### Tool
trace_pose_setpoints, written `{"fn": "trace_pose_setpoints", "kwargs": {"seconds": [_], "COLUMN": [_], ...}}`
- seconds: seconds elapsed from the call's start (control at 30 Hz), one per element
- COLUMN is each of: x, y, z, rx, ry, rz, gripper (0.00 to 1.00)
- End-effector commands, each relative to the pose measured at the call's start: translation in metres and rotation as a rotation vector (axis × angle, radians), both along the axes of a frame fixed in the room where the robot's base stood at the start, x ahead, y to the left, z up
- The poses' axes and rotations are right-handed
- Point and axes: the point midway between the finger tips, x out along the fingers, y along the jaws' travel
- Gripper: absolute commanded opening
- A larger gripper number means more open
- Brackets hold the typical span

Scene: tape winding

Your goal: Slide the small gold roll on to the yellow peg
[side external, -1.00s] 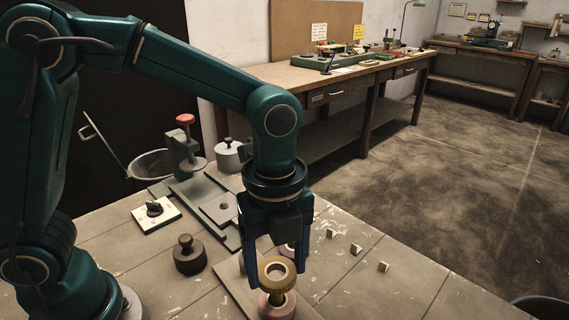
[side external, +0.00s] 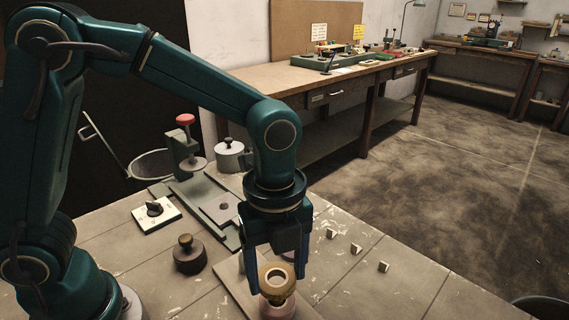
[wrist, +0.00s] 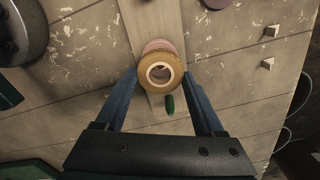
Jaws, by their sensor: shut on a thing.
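My gripper (side external: 277,281) points down and is shut on the small gold roll (side external: 277,273). In the wrist view the gold roll (wrist: 145,75) sits between my fingertips (wrist: 160,76), its pale core and open hole facing the camera. A pink roll (side external: 278,311) stands on the board just below the gold roll; it also shows partly behind it in the wrist view (wrist: 157,46). I cannot make out a yellow peg; the gold roll and my fingers hide much of that spot. A short dark green peg (wrist: 169,104) shows beside the gold roll.
The rolls are over a flat board (side external: 228,272) on the tiled bench. A dark knobbed weight (side external: 190,257) stands to the left, a red-topped press (side external: 186,140) behind. Several small blocks (side external: 356,249) lie to the right. A purple disc (wrist: 215,3) shows at the wrist view's top edge.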

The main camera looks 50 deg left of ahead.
Motion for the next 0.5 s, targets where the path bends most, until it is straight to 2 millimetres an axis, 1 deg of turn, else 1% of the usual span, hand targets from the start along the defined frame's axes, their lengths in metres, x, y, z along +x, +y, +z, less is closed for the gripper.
{"fn": "trace_pose_setpoints", "kwargs": {"seconds": [0.23, 0.3, 0.47, 0.5], "x": [-0.001, -0.001, 0.0, 0.0], "y": [0.0, 0.0, 0.0, 0.0], "z": [-0.03, -0.033, -0.032, -0.032], "rx": [0.002, 0.002, 0.0, 0.0], "ry": [0.005, 0.004, 0.001, 0.001], "rz": [0.0, 0.0, 0.0, 0.0], "gripper": [0.09, 0.09, 0.09, 0.82]}}
